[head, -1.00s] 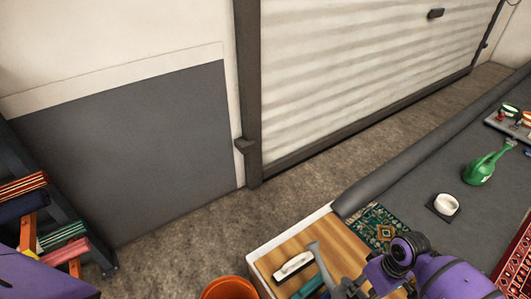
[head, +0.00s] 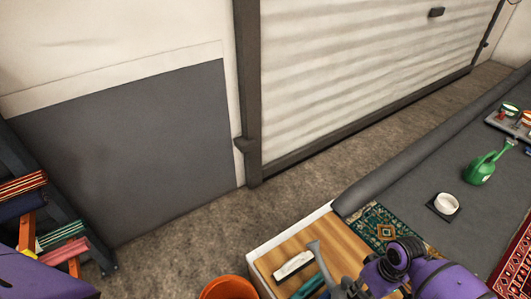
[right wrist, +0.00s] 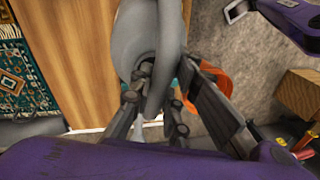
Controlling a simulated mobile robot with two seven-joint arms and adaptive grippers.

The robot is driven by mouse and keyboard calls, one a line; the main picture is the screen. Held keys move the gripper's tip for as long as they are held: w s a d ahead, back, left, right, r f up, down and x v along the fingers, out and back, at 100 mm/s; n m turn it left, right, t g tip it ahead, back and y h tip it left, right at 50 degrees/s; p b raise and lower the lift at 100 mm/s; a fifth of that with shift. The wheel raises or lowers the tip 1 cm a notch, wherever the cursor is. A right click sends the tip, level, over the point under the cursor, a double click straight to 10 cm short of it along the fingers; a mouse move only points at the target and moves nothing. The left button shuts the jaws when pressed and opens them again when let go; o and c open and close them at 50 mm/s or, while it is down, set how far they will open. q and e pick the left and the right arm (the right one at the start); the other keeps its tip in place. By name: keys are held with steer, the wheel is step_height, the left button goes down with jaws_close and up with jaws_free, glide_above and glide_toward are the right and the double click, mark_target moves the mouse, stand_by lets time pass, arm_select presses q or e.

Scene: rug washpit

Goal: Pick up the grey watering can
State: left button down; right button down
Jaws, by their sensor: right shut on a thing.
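The grey watering can (right wrist: 137,38) fills the upper middle of the right wrist view, with its curved handle (right wrist: 171,55) towards the camera. My right gripper (right wrist: 157,112) is shut on the handle, with fingers on either side of it. In the head view a grey part of the can (head: 320,258) shows at the bottom, beside my right arm; the rest is cut off or hidden. I cannot tell whether the can touches the surface below. Part of my left gripper (right wrist: 237,9) shows at the top right of the wrist view; its jaw opening is unclear.
A wooden top (head: 283,257) with a white-backed brush (head: 294,266) lies below the can. An orange bucket (head: 228,288) stands on the floor beside it.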

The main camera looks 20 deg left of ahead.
arm_select(q)
steer(key=shift+w+r, duration=0.1)
steer(key=shift+w, duration=0.1)
arm_select(e)
steer(key=shift+w+r, duration=0.1)
steer(key=shift+r, duration=0.1)
